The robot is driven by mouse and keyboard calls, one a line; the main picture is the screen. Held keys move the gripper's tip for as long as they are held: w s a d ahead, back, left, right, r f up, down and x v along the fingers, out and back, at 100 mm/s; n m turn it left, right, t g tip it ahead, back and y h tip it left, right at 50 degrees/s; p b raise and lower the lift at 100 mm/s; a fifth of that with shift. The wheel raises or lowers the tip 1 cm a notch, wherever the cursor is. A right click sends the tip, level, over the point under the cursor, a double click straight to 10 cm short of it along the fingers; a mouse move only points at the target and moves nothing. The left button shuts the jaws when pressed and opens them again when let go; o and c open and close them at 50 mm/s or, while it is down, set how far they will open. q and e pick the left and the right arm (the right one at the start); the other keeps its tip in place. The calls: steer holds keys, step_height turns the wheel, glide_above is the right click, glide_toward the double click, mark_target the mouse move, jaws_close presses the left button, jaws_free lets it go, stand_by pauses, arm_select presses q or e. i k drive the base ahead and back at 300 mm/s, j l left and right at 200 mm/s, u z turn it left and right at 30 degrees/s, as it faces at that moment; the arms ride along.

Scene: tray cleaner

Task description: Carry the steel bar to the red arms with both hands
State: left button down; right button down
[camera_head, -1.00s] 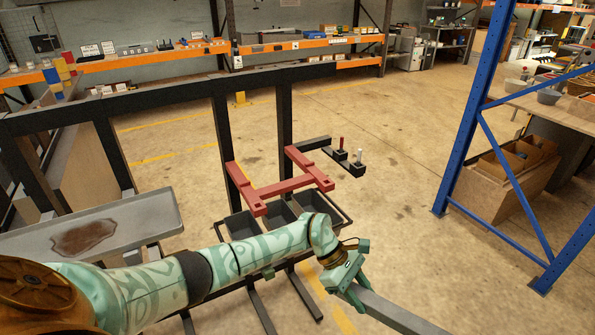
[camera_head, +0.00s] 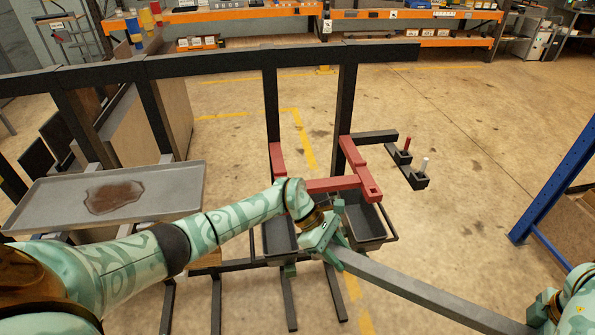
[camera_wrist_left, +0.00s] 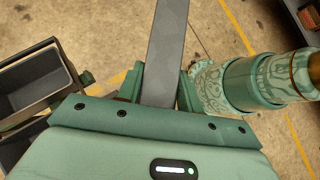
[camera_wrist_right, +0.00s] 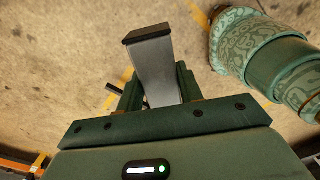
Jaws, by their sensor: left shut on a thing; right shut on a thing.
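The grey steel bar (camera_head: 425,292) runs from the centre to the lower right in the head view, held clear of the floor. My left gripper (camera_head: 335,258) is shut on it near its left end; the bar (camera_wrist_left: 165,50) passes between the fingers in the left wrist view. My right gripper (camera_wrist_right: 160,90) is shut on the bar (camera_wrist_right: 152,62) near its other end, whose dark end cap shows in the right wrist view. The red arms (camera_head: 330,184) stick out from the black frame, beyond my left gripper. My left forearm and gripper are in front of part of them.
Dark bins (camera_head: 362,222) hang below the red arms. A grey tray (camera_head: 170,178) with a brown stain stands at the left. A blue rack post (camera_head: 560,185) stands at the right; floor between is clear.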

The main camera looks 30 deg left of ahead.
mark_target(325, 180)
steer(key=i+l+u, duration=0.1)
steer(key=u, duration=0.3)
steer(key=i+l+u, duration=0.2)
steer(key=u, duration=0.2)
steer(key=i+l+u, duration=0.1)
steer(key=u, duration=0.3)
steer(key=l, duration=0.1)
